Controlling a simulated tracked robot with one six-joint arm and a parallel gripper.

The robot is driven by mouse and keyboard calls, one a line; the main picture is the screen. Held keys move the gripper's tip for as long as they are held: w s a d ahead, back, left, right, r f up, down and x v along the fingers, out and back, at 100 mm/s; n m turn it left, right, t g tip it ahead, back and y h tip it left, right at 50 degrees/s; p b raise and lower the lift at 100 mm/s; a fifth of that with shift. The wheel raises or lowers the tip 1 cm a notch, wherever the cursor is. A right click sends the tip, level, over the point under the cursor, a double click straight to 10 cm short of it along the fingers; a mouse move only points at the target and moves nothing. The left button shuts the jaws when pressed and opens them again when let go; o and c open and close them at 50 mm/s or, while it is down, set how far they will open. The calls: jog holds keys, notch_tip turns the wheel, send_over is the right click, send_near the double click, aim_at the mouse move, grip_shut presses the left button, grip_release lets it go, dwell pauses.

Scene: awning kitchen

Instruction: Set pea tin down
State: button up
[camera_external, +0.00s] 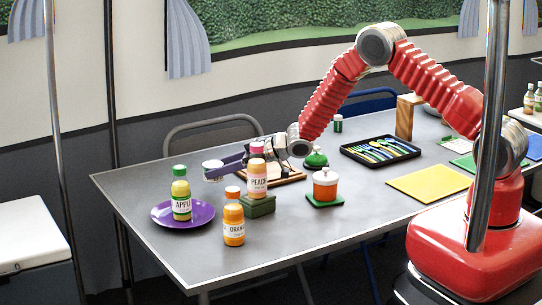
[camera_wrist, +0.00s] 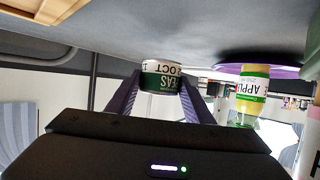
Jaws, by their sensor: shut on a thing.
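The pea tin (camera_wrist: 161,80) shows in the wrist view with a white and green label, pinched between the two purple fingers of my gripper (camera_wrist: 160,92). In the external view, the tin (camera_external: 212,167) is a small pale shape at the fingertips of my gripper (camera_external: 213,174), behind the apple and peach bottles. My gripper is shut on it. I cannot tell whether the tin touches the grey table (camera_external: 150,179). The peach bottle hides part of my gripper.
The apple bottle (camera_external: 181,197) stands on a purple plate (camera_external: 208,213), left of the tin. An orange pot (camera_external: 325,186) is further right. The table's far left is clear.

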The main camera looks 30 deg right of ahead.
aim_at(219, 179)
jog(key=shift+f, duration=1.8)
jog(key=o, duration=1.1)
jog(key=shift+f, duration=0.15)
jog(key=shift+o, duration=0.2)
jog(key=shift+v, duration=3.8)
